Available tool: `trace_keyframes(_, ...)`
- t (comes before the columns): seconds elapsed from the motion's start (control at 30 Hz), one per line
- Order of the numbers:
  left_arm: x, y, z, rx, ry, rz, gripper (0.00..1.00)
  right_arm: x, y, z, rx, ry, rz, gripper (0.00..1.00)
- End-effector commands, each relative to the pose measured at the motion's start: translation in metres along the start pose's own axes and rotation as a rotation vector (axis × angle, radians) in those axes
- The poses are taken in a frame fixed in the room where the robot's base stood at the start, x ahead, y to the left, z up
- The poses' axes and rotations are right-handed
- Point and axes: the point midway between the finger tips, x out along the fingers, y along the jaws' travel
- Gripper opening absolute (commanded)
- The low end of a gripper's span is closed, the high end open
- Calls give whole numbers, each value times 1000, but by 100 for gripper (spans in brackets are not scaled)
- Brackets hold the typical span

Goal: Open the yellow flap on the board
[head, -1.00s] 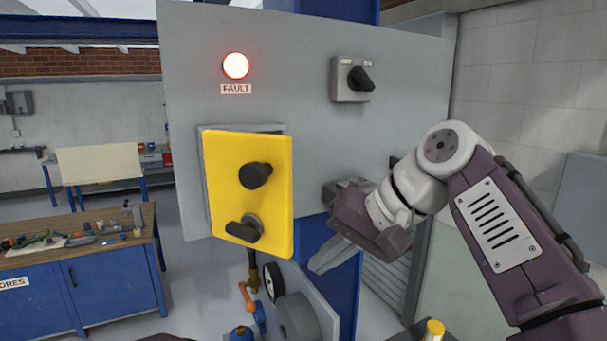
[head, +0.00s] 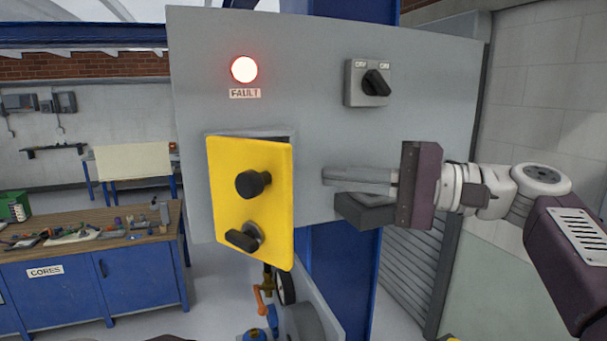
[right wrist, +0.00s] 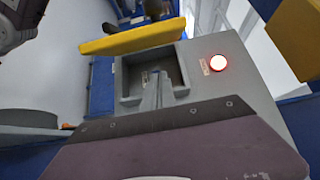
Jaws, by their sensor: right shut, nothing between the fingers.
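The yellow flap (head: 232,180) is on the grey board (head: 320,60) in the head view. It carries a round black knob (head: 253,183) and a black turn handle (head: 244,238) below it. The flap stands out from the board, partly open, with its left side nearer the board. In the right wrist view the flap (right wrist: 130,40) shows nearly edge-on beside a grey open recess (right wrist: 150,72). My right gripper (head: 326,177) is shut and empty, to the right of the flap and apart from it, its fingers pointing left.
A lit red FAULT lamp (head: 244,69) is above the flap. A black rotary switch (head: 374,83) is at the board's upper right. Pipes and a valve (head: 262,305) are below the flap. A workbench (head: 90,235) stands behind at left.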

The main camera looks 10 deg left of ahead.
Motion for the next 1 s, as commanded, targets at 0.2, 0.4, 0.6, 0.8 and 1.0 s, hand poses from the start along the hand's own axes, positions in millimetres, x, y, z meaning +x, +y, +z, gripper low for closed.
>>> trace_keyframes(0.2, -16, 0, -2, 0, 0, 0, 36, 40, -2, 9, -1, -3, 1, 0)
trace_keyframes(0.4, -19, 0, -2, 0, 0, 0, 36, 45, -1, 34, -2, -1, 2, 0)
trace_keyframes(0.6, -20, 0, -2, 0, 0, 0, 36, 47, 0, 40, -1, 1, 2, 0)
trace_keyframes(0.8, -20, 0, -2, 0, 0, 0, 36, 46, 1, 39, -1, 1, 2, 0)
trace_keyframes(1.0, -17, 0, -2, 0, 0, 0, 36, 56, 1, 44, -3, -3, 1, 0)
